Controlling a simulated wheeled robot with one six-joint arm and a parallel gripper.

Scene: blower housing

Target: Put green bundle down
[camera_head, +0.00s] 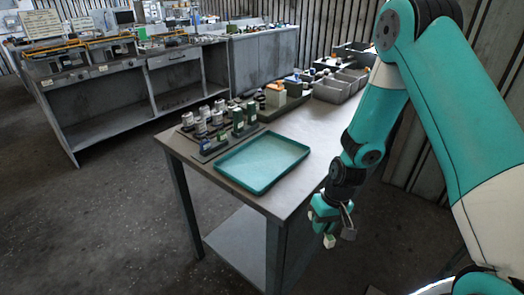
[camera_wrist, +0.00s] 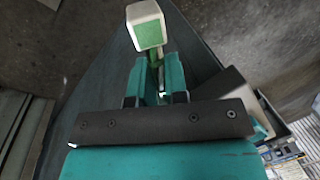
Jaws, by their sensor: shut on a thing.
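My gripper (camera_head: 333,228) hangs low beside the near right edge of the grey table, off the tabletop. It is shut on a small white and green piece, which I take for the green bundle (camera_head: 329,241). In the wrist view the bundle (camera_wrist: 147,28) shows a pale body with a green face. It sticks out past the teal fingers (camera_wrist: 155,75), with a narrow part between them. I cannot see it touching anything else.
The grey table (camera_head: 315,150) holds an empty teal tray (camera_head: 262,160) near its front. Behind the tray stand several small cylinders and boxes (camera_head: 220,125), and grey bins (camera_head: 340,86) stand farther back. A workbench (camera_head: 120,85) is at the left. Open floor (camera_head: 110,220) lies left of the table.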

